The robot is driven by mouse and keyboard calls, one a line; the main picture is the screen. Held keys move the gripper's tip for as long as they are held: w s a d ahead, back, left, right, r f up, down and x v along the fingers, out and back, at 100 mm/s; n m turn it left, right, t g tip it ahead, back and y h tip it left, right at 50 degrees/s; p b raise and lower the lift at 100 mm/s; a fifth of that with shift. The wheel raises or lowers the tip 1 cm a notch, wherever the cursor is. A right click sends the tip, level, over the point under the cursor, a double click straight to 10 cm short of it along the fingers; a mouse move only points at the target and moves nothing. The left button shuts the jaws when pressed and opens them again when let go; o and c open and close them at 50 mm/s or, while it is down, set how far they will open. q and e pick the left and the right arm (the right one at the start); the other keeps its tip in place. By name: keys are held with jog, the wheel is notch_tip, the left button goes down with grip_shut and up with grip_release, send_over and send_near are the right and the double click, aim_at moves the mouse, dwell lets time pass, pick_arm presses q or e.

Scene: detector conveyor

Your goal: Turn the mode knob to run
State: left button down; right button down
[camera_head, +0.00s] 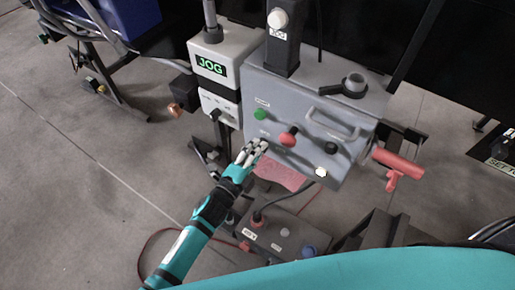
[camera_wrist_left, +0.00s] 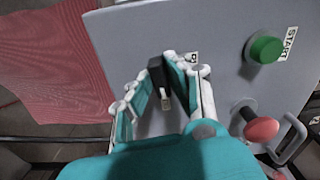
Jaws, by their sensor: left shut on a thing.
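The grey control panel (camera_head: 300,110) stands in front of me, with a lit green JOG display (camera_head: 210,65) on the pale box at its left. My left gripper (camera_head: 257,148) is at the panel's lower left corner. In the left wrist view, its fingers (camera_wrist_left: 168,88) are shut around a black knob (camera_wrist_left: 156,72) on the panel face, with a pale pointer-like end below. A small label beside the knob is partly hidden by the fingers. In the head view the hand mostly hides this knob. My right gripper is not in view.
The green START button (camera_wrist_left: 265,49) and red button (camera_wrist_left: 262,127) lie right of the fingers. The panel also has a handle (camera_head: 333,123) and black button (camera_head: 331,149). A red lever (camera_head: 398,163) sticks out at right. A grey button box (camera_head: 280,237) sits below.

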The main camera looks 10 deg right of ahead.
pick_arm(q)
jog(key=shift+n+p, duration=1.65)
jog(key=shift+n, duration=6.45)
jog(key=c, duration=1.3)
grip_release()
jog(key=v, duration=1.2)
